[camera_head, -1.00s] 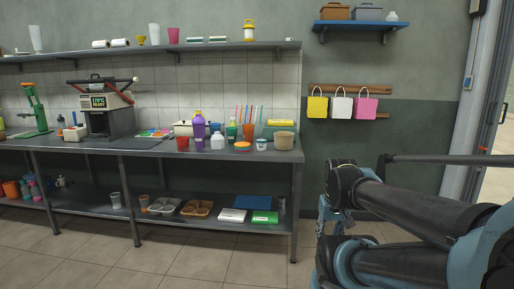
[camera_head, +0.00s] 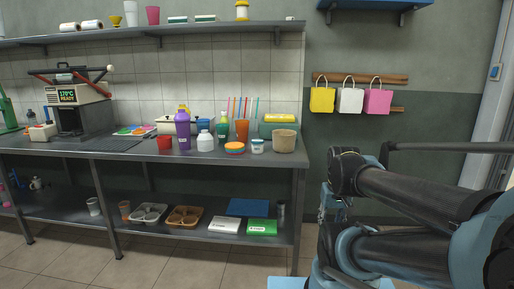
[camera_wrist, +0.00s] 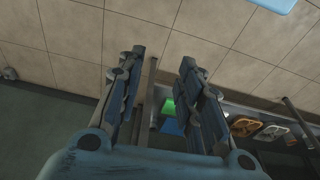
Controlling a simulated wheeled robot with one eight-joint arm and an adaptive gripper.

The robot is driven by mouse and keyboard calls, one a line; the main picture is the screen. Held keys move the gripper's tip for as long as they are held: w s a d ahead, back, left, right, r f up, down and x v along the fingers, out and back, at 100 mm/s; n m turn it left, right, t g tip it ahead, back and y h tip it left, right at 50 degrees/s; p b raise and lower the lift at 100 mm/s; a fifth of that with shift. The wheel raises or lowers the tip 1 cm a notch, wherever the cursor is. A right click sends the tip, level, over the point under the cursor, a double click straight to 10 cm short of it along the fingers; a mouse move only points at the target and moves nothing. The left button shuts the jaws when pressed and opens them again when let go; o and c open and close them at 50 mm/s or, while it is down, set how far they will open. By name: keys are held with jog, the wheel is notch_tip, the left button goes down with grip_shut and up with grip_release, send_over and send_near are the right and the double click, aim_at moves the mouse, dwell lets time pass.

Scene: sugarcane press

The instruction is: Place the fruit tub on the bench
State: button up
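The bench (camera_head: 205,157) is a long dark metal table along the wall. I cannot tell for sure which thing is the fruit tub. A tan round tub (camera_head: 284,141) stands near the bench's right end. A small white tub with a blue band (camera_head: 257,147) and a low orange, multicoloured round container (camera_head: 235,148) stand to its left. My gripper (camera_wrist: 162,68) is open and empty in the wrist view, its two fingers apart and above the floor. In the head view it is mostly hidden by my arm, right of the bench.
The lower shelf (camera_head: 180,231) holds trays (camera_head: 185,216), a green box (camera_head: 262,227) and cups. Three bags (camera_head: 350,100) hang on the wall. The floor before the bench is clear.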

jog(key=shift+w+d, duration=0.15)
jog(key=shift+w, duration=0.05)
jog(key=o, duration=1.1)
jog(key=shift+w+a+r, duration=0.15)
jog(key=shift+a+r, duration=0.3)
jog(key=shift+r, duration=0.2)
jog(key=n+t+y, duration=0.8)
jog(key=y, duration=0.1)
send_near(257, 146)
jog(key=shift+w+d+x, duration=0.25)
jog(key=shift+x, duration=1.85)
jog(key=shift+w+d+x, duration=0.25)
jog(key=shift+d+x, duration=0.05)
jog(key=shift+x, duration=1.8)
jog(key=shift+w+d+x, duration=0.25)
jog(key=shift+x, duration=1.85)
